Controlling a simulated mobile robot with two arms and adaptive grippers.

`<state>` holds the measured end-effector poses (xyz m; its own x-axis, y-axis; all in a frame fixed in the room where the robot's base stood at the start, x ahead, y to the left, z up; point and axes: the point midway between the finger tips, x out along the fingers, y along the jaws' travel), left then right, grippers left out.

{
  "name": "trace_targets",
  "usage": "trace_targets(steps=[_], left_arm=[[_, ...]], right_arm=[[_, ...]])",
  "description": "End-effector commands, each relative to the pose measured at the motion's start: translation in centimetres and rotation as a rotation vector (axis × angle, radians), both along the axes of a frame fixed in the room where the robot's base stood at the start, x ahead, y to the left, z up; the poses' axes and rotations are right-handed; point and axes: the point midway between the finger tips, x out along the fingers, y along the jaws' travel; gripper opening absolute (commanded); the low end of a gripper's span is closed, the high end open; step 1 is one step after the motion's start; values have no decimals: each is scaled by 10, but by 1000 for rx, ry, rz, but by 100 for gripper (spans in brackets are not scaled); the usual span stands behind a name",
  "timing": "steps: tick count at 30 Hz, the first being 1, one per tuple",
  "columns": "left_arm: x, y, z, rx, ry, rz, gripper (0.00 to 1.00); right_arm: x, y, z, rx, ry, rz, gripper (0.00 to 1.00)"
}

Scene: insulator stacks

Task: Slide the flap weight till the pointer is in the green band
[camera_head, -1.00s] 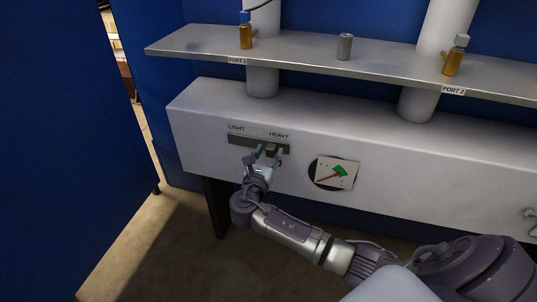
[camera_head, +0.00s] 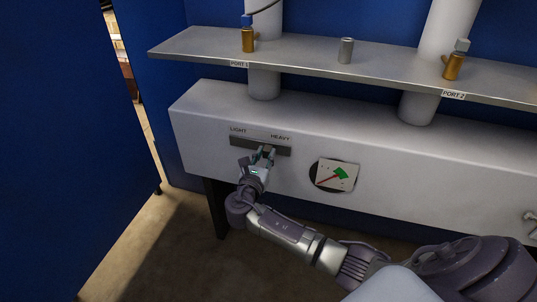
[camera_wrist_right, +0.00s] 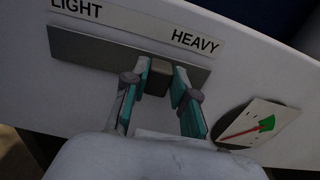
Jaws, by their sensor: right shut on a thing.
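The flap weight is a small dark block (camera_wrist_right: 158,79) on a grey slotted rail (camera_head: 240,143), right of its middle, towards HEAVY. My right gripper (camera_head: 265,154) is shut on the weight, with one teal fingertip on each side in the right wrist view (camera_wrist_right: 162,82). The fingers hide much of the weight in the head view. The gauge (camera_head: 350,183) is right of the rail, with a red pointer (camera_head: 326,181) and a green band (camera_head: 341,173). The pointer's line reaches the green at its lower edge; I cannot tell whether its tip is inside. My left gripper is not in view.
A metal shelf (camera_head: 300,60) above the white box (camera_head: 400,165) carries a grey cylinder (camera_head: 346,50) and two brass fittings (camera_head: 248,40) (camera_head: 453,66). A blue wall panel (camera_head: 70,150) stands at left. A small knob (camera_head: 530,216) is at the far right.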

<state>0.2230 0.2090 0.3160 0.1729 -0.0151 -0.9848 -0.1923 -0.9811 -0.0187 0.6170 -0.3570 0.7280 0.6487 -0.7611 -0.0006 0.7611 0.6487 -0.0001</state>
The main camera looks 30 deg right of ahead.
Motion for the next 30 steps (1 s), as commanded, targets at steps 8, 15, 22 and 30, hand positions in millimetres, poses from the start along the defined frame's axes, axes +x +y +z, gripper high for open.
trace_targets(steps=[8,15,22,30], left_arm=[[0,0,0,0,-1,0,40],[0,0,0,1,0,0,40],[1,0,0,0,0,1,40],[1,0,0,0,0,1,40]], right_arm=[[0,1,0,0,0,3,30],[0,1,0,0,0,2,52],[-1,3,-1,0,1,2,52],[-29,36,-2,4,2,6,52]])
